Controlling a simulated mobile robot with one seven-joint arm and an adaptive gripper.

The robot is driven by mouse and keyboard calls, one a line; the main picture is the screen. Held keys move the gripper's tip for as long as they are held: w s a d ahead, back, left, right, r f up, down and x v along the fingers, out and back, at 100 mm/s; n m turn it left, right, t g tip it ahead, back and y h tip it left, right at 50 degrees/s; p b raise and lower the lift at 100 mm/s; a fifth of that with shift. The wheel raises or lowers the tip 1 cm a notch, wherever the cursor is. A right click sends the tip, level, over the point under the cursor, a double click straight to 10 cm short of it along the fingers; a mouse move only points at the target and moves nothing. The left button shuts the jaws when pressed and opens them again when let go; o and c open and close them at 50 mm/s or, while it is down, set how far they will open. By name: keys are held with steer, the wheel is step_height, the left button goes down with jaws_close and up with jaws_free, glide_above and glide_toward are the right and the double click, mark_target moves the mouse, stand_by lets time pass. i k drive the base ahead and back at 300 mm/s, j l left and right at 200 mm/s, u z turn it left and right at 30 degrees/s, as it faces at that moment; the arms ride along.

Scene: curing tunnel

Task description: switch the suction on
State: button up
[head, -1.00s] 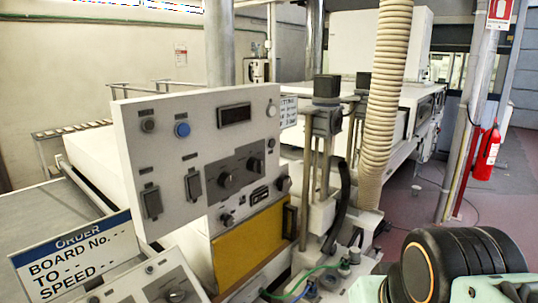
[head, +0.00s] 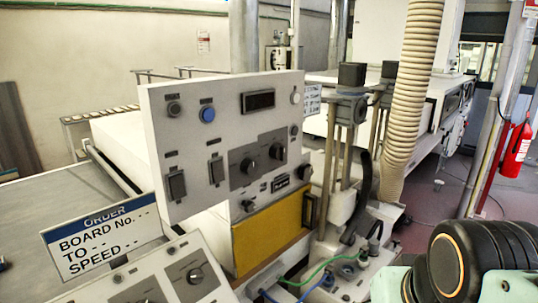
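A white upright control panel (head: 226,150) stands in the middle of the head view. It carries a blue round button (head: 207,114), a grey round button (head: 174,109), a dark display (head: 258,101), two dark rectangular switches (head: 177,186) and several black knobs (head: 248,166). A second, lower panel (head: 150,284) with knobs is cut off by the bottom edge. I cannot read which control is for suction. A black, orange-ringed part of my arm (head: 475,262) shows at the lower right; my gripper is not in view.
An order-board sign (head: 103,239) stands left of the panel, by a grey flat surface (head: 65,215). A yellow panel (head: 270,236) is below the controls. A beige ribbed hose (head: 413,95) hangs to the right. Green and blue tubes lie near the bottom. A red extinguisher (head: 516,150) is far right.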

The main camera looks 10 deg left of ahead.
mark_target(217, 173)
steer(key=i+l, duration=0.1)
steer(key=l, duration=0.6)
steer(key=i+l+u, duration=0.1)
steer(key=l+u, duration=0.45)
steer(key=u, duration=1.15)
steer(key=i, duration=0.05)
